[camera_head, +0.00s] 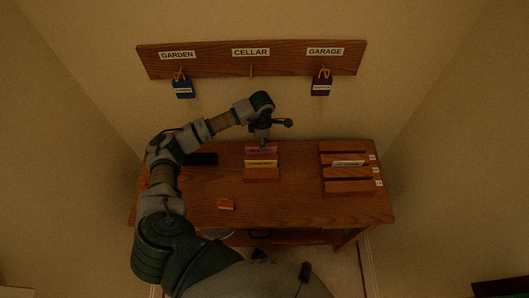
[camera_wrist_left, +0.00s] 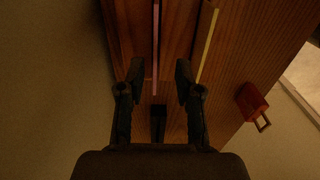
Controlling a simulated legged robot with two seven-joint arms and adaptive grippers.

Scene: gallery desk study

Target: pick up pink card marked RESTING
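The pink card (camera_head: 262,150) stands in a wooden holder at the back middle of the desk; its lettering is too small to read. My left gripper (camera_head: 264,142) is above and just behind it, pointing down. In the left wrist view the gripper (camera_wrist_left: 159,78) is open, with one finger on each side of the thin pink card edge (camera_wrist_left: 155,45). I see no finger clearly touching the card. A yellow card (camera_head: 261,163) stands in front of the pink one and shows as a thin edge (camera_wrist_left: 208,45) beyond the right finger. My right gripper is not in view.
A black object (camera_head: 203,159) lies left of the cards. A slotted wooden rack (camera_head: 348,186) with a pale card (camera_head: 348,163) stands at right. The wall board (camera_head: 215,61) holds blue (camera_head: 183,90) and purple (camera_head: 321,88) tags.

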